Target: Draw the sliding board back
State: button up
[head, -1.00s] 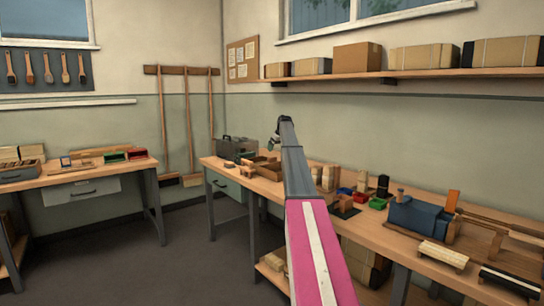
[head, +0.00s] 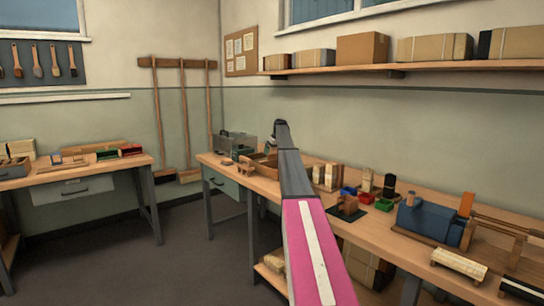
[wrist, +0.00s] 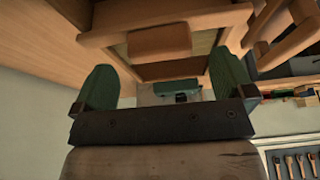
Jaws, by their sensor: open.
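My gripper (wrist: 165,85) is open, with its two green fingers wide apart and nothing held between them. In the wrist view, which looks upside down, a wooden frame (wrist: 118,40) lies just beyond the fingers, with a plain wooden block (wrist: 160,41) across its middle. The block is in line with the gap between the fingers and apart from them. I cannot tell for certain which piece is the sliding board. In the head view my arm reaches over the right bench (head: 240,178), and its links hide the gripper. A wooden tray (head: 262,168) shows beside the arm.
A grey toolbox (head: 237,142) stands at the bench's far end. Wooden blocks, small coloured bins and a blue machine (head: 428,220) occupy the bench to the right. The left bench (head: 80,172) holds boxes and bins. The floor between the benches is clear.

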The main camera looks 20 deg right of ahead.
jog(key=shift+x, duration=1.7)
jog(key=c, duration=1.3)
jog(key=s+d, duration=0.1)
jog(key=s, duration=0.3)
jog(key=s+d, duration=0.2)
jog(key=s, duration=0.3)
jog(key=s+d, duration=0.2)
jog(key=s, duration=0.2)
jog(key=shift+s, duration=0.4)
jog(key=o, duration=1.3)
jog(key=shift+r, duration=0.1)
jog(key=v, duration=1)
jog(key=shift+r, duration=0.25)
jog(key=shift+s, duration=0.1)
